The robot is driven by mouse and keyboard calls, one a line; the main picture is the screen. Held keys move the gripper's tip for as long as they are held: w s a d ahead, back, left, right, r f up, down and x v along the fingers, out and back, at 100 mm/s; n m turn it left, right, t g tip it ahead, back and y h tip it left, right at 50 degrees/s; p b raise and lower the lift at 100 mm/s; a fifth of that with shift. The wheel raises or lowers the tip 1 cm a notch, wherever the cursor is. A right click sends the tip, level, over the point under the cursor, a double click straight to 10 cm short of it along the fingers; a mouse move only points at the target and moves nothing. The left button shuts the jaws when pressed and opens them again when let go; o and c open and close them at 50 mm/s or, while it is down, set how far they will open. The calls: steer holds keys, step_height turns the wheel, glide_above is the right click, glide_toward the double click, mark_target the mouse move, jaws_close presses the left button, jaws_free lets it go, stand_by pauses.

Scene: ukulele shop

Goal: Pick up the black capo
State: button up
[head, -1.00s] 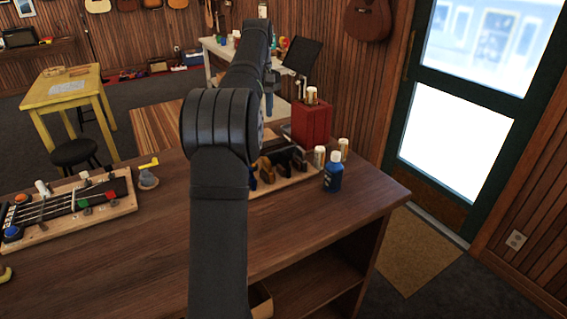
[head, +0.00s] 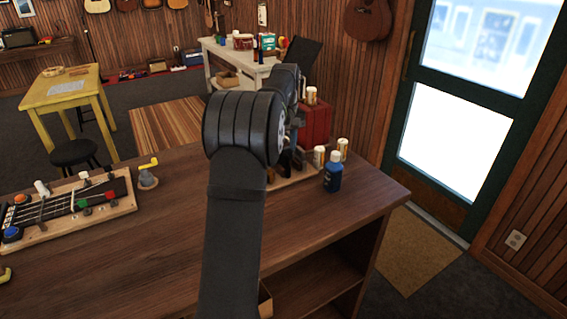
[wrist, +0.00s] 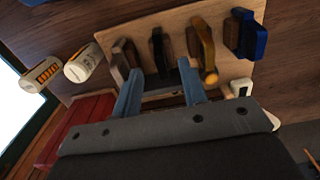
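A wooden capo board (wrist: 180,25) holds several upright capos in a row in the wrist view. A dark, black-looking capo (wrist: 159,48) stands near the middle, with a second dark capo (wrist: 121,58) to its left. A gold capo (wrist: 204,45) and a blue capo (wrist: 244,33) stand to its right. My gripper (wrist: 159,69) is open, its two bluish fingers apart. In the picture, the middle dark capo lies between the fingertips; contact cannot be told. In the head view my arm hides most of the board and the capos.
Two white bottles (wrist: 82,63) (wrist: 41,74) and a red box (wrist: 75,125) are beside the board. In the head view a blue bottle (head: 333,174) stands right of it. A ukulele neck on a board (head: 75,205) lies left; the front tabletop (head: 150,255) is clear.

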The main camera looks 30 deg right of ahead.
mark_target(285, 155)
steer(key=shift+f, duration=2.75)
jaws_close()
